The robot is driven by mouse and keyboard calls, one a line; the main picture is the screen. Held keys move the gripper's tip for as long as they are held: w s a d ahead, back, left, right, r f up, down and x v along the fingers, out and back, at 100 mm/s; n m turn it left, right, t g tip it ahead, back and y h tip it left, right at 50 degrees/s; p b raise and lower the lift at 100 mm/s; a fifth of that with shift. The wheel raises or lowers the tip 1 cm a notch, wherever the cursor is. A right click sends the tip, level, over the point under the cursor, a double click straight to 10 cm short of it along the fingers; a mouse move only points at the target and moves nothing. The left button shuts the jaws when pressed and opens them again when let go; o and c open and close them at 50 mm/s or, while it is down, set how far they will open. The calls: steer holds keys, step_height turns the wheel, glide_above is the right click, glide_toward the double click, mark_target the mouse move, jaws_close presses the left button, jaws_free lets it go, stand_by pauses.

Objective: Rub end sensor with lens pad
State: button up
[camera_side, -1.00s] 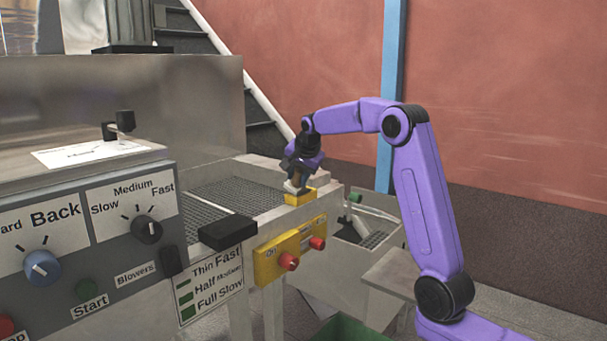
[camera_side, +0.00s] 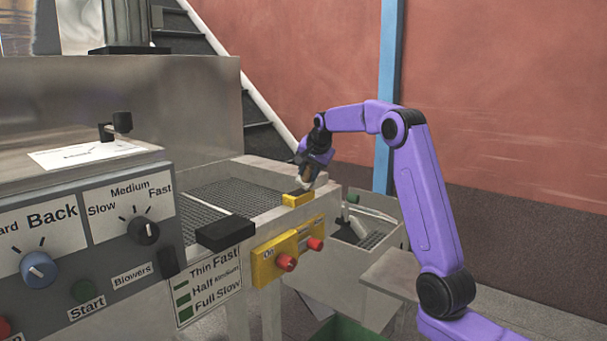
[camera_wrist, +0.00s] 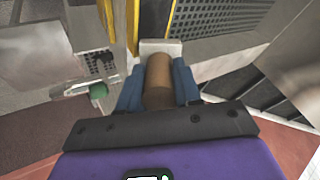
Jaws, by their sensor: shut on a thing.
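The lens pad (camera_wrist: 160,46) is a white pad on a brown cylindrical handle (camera_wrist: 157,82). My gripper (camera_wrist: 158,88) is shut on the handle, with a blue finger on each side. In the side view my gripper (camera_side: 312,168) is at the machine's end rim, with the pad's tip pointing down. The end sensor, which I take to be the small yellow block (camera_side: 297,199), sits on that rim. The pad is just above or at the block's far right side; I cannot tell whether they touch. A yellow strip (camera_wrist: 134,25) shows left of the pad in the wrist view.
A mesh bed (camera_side: 235,197) lies left of the block. A black box (camera_side: 226,233) and a yellow switch panel (camera_side: 288,252) with red knobs are on the near side. A lower metal bin (camera_side: 365,228) stands to the right. A blue post (camera_side: 389,90) rises behind.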

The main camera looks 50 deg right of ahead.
steer(key=shift+d+r, duration=0.1)
steer(key=shift+r, duration=4)
